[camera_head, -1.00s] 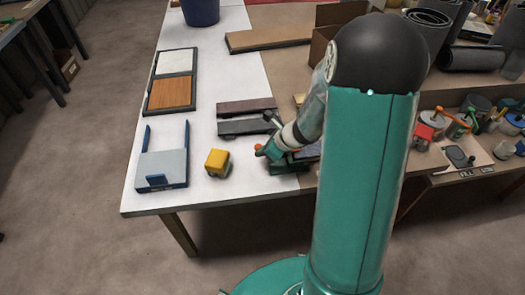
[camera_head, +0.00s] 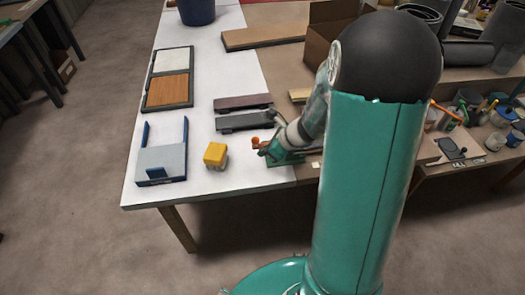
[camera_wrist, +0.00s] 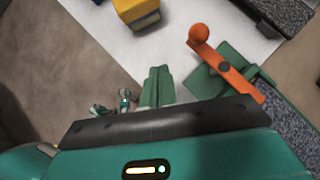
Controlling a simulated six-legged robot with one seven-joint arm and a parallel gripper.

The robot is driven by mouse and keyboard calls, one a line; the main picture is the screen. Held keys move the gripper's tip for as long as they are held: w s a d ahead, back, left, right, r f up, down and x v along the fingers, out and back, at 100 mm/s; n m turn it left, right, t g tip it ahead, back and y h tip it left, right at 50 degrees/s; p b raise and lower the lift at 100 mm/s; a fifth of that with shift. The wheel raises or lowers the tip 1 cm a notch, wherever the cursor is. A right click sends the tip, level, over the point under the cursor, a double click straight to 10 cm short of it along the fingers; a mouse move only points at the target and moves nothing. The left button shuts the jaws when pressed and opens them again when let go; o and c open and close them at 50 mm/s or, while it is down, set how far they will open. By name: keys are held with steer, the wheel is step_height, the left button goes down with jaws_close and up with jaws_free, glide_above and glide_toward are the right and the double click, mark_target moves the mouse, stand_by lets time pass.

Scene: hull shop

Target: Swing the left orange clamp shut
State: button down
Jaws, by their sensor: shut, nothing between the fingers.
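The orange clamp (camera_wrist: 228,66) is a flat bar with a round ball knob at its upper-left end. It pivots on a green block fixture (camera_wrist: 210,83). In the head view the orange knob (camera_head: 256,142) shows at the fixture's left end; my wrist hides much of the clamp there. My gripper (camera_wrist: 158,74) has its green fingers pressed together and holds nothing. In the wrist view it is left of the clamp, apart from the bar in the picture. In the head view my gripper (camera_head: 266,153) is close beside the knob. I cannot tell whether they touch.
A yellow block (camera_head: 215,154) stands left of the fixture on the white tabletop (camera_head: 205,187). A blue-and-grey holder (camera_head: 162,164) is farther left. Two dark bars (camera_head: 244,121) lie behind. A grey speckled slab (camera_wrist: 287,125) lies by the clamp.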

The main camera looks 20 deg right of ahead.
steer(key=s+r, duration=0.5)
steer(key=r, duration=0.1)
steer(key=shift+a+r, duration=0.15)
steer(key=shift+r, duration=0.1)
steer(key=shift+s, duration=0.1)
steer(key=s+a+r+n+h, duration=0.2)
steer(key=s+a+r+n, duration=0.2)
steer(key=n, duration=1)
steer(key=s+a+r+n+h, duration=0.3)
steer(key=s+r+n, duration=0.6)
steer(key=r+n, duration=0.3)
steer(key=shift+s+a+n, duration=0.4)
steer(key=shift+a+n, duration=0.4)
steer(key=shift+n, duration=0.1)
steer(key=shift+d+r, duration=0.1)
steer(key=shift+d, duration=0.1)
